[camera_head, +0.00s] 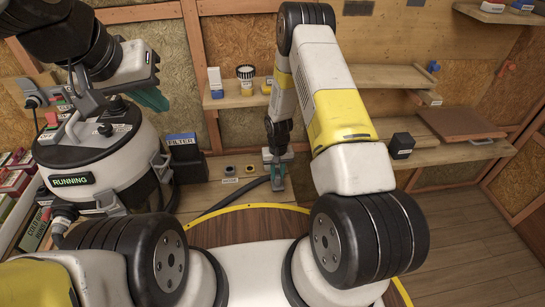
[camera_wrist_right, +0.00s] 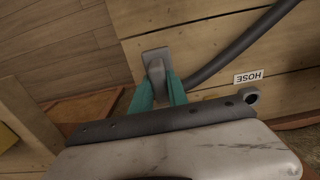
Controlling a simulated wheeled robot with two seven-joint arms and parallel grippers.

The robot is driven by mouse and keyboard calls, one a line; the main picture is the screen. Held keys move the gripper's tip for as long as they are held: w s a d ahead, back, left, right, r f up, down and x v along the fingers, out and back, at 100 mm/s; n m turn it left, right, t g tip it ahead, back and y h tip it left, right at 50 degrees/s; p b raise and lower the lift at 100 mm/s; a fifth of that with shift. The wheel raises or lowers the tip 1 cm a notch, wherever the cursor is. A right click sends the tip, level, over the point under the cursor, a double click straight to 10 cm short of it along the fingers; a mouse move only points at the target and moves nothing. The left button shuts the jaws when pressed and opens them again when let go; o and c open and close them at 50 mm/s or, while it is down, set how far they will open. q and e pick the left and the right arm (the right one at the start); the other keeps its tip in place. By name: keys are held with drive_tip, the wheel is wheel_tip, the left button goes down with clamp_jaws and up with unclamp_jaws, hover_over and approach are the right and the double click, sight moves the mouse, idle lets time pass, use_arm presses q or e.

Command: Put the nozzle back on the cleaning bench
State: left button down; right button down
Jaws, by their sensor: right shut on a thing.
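The grey nozzle (camera_wrist_right: 155,62) sits between the teal fingers of my right gripper (camera_wrist_right: 158,92), which is shut on it. A dark hose (camera_wrist_right: 232,48) runs from it. In the head view, my right gripper (camera_head: 279,164) points down at the low wooden bench (camera_head: 218,202), with the nozzle (camera_head: 279,183) at its tips and the hose (camera_head: 240,190) trailing left. I cannot tell whether the nozzle touches the wood.
A white and black vacuum machine (camera_head: 110,160) reading RUNNING stands at left. A box marked FILTER (camera_head: 184,150) is beside it. Shelves (camera_head: 385,76) with small items line the back wall. A dark cube (camera_head: 401,145) sits on the right bench. The right floor (camera_head: 465,235) is clear.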

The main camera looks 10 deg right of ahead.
sight(278, 185)
drive_tip(key=shift+f, duration=1.75)
drive_tip(key=shift+f, duration=0.15)
drive_tip(key=c, duration=1.3)
unclamp_jaws()
